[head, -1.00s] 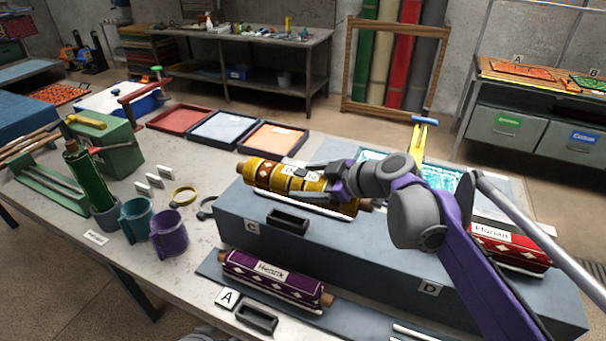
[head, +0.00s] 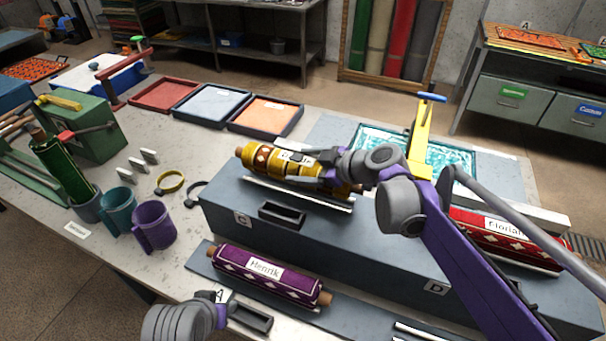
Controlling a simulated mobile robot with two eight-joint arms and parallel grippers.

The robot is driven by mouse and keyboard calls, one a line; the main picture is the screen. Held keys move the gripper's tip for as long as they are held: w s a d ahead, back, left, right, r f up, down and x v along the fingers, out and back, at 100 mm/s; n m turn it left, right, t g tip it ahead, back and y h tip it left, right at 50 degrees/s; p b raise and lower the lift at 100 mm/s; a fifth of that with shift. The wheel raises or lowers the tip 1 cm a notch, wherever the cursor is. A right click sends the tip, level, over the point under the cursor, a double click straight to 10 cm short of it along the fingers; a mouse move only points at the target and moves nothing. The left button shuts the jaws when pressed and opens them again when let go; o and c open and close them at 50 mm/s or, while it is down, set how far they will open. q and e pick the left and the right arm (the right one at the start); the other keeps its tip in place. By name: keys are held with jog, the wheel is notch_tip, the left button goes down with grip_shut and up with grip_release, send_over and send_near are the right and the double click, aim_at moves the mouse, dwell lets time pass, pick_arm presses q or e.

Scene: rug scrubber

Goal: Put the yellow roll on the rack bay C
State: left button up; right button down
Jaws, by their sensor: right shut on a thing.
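The yellow roll (head: 268,160), with a white name label and wooden ends, is at the upper tier of the grey-blue rack, over bay C (head: 220,206). My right gripper (head: 318,168) is shut on the roll near its right half and hides part of it. A pale strip runs just below the roll. I cannot tell whether the roll touches the bay or hangs slightly above it. My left gripper (head: 217,298) is at the bottom, by the "A" label on the lower tier, partly seen; its jaws are unclear.
A purple roll (head: 268,272) labelled "Henrik" lies in lower bay A. A red roll (head: 500,235) lies at the right, beyond my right arm. A yellow tool with a blue handle (head: 420,140) stands behind. Purple (head: 153,224) and teal (head: 118,210) mugs stand left of the rack.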

jog(key=shift+f, duration=1.4)
grip_release()
jog(key=v, duration=1.2)
